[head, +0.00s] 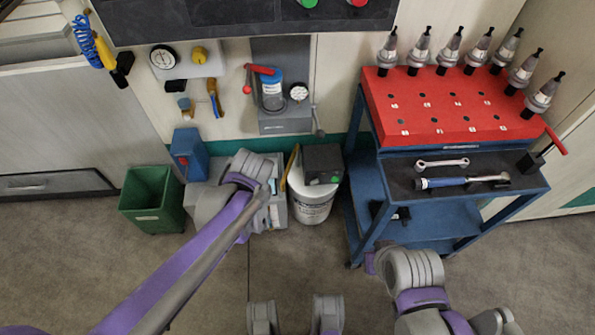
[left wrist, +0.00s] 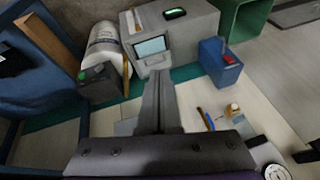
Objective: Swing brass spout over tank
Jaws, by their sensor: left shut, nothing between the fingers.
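A slim brass-coloured bar, likely the spout (head: 290,166), stands upright between the white drum and the grey box-shaped unit, likely the tank (head: 279,213). In the left wrist view the bar (left wrist: 127,76) sits beside the drum, and the grey unit (left wrist: 185,30) shows a pale screen. My left gripper (left wrist: 158,78) is shut and empty. Its fingertips appear in front of the grey unit, to the right of the bar; I cannot tell the gap. In the head view my left wrist covers much of the unit. My right arm shows at lower right, but its fingers cannot be made out.
The white drum (head: 312,203) carries a dark box (head: 323,163). A green bin (head: 152,198) and blue can (head: 190,152) stand to the left. A blue cart with a red tool rack (head: 440,105) stands right. Wall fittings (head: 285,120) hang behind. Floor in front is partly clear.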

